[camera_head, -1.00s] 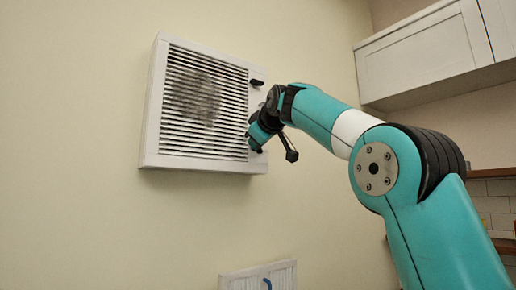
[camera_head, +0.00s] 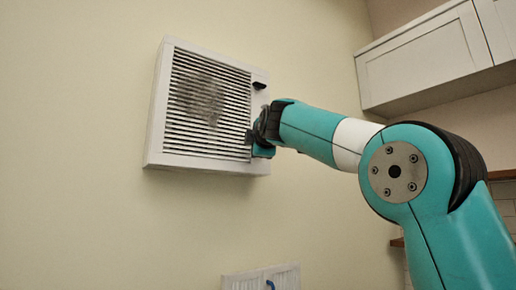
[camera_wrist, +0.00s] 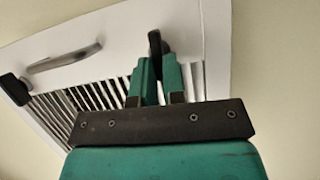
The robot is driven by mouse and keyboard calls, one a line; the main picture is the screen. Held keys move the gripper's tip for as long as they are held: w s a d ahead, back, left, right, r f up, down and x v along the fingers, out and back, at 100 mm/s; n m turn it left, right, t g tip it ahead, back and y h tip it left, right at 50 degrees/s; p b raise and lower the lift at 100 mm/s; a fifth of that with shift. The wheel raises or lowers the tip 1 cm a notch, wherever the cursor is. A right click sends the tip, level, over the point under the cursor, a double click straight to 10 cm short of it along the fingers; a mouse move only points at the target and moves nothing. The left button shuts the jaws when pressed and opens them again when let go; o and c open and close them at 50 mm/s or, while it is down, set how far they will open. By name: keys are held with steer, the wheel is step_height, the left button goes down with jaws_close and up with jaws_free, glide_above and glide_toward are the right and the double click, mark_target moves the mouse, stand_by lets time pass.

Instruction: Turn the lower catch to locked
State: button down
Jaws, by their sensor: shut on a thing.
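The white louvred vent cover (camera_head: 158,110) hangs on the wall, with a dark dusty patch behind its slats. Its upper catch (camera_head: 260,85) is a black tab on the right frame edge; it shows at the far left of the wrist view (camera_wrist: 14,90). The lower catch (camera_wrist: 155,42) is black and stands between my gripper's fingertips; my arm hides it in the head view. My gripper (camera_wrist: 157,68) is shut on it, and in the head view it is at the lower right frame edge (camera_head: 251,142). I cannot tell the lower catch's exact angle.
A grey handle (camera_wrist: 65,57) sits on the frame between the two catches. A white panel with a blue mark (camera_head: 240,283) stands below. White wall cabinets (camera_head: 425,55) hang at upper right, and shelves are at the right edge. The wall left of the vent is clear.

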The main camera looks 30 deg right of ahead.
steer(key=shift+f+n, duration=0.1)
steer(key=shift+n, duration=0.3)
steer(key=c, duration=1.2)
jaws_free()
steer(key=b+v, duration=0.5)
steer(key=v, duration=1.2)
steer(key=shift+s+f, duration=0.2)
